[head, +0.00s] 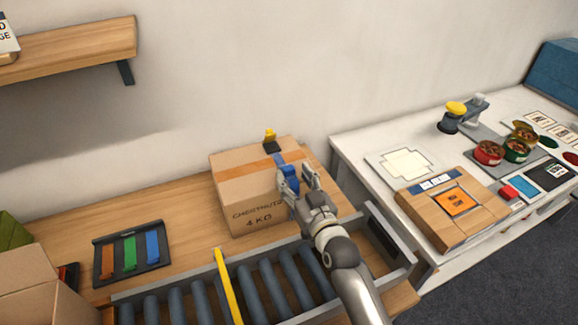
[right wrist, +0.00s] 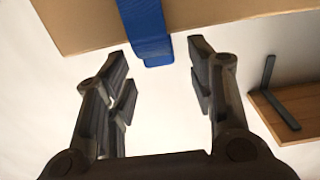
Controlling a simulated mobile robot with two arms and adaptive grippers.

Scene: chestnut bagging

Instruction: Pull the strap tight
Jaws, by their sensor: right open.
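A closed cardboard box (head: 238,190) marked "CHESTNUTS 4 KG" stands on the wooden bench beyond the rollers. Orange tape runs across its top. A blue strap (head: 287,173) lies at the box's right side, and its free end (right wrist: 152,45) hangs past the box edge in the right wrist view. My right gripper (head: 300,178) is open at the box's right side. In the right wrist view the strap end is just beyond and between the open fingers (right wrist: 160,85), with nothing held. My left gripper is not in view.
A grey roller conveyor (head: 180,304) with a yellow bar (head: 228,287) lies in front of the box. A dark tray (head: 131,252) with orange, green and blue strips is at left. A white table (head: 372,145) with tins stands at right. A wooden shelf (head: 75,50) hangs upper left.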

